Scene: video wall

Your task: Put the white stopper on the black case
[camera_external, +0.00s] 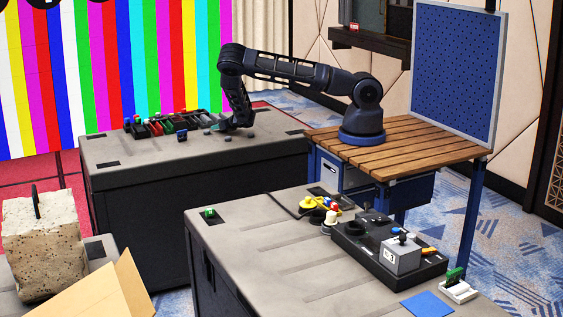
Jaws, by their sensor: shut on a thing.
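My gripper (222,129) is low over the grey top of the rear black case (200,150), at its far side. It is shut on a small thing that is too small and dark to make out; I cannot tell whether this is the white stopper. A small whitish piece (328,226) stands on the front case, beside a black device; I cannot tell whether it is a stopper. The front black case (255,238) has a grey top and dark sides.
A black rack of coloured parts (157,125) lies left of my gripper, with a small dark piece (182,136) near it. A stone block (43,243) stands at left. The rear top's front half is clear.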

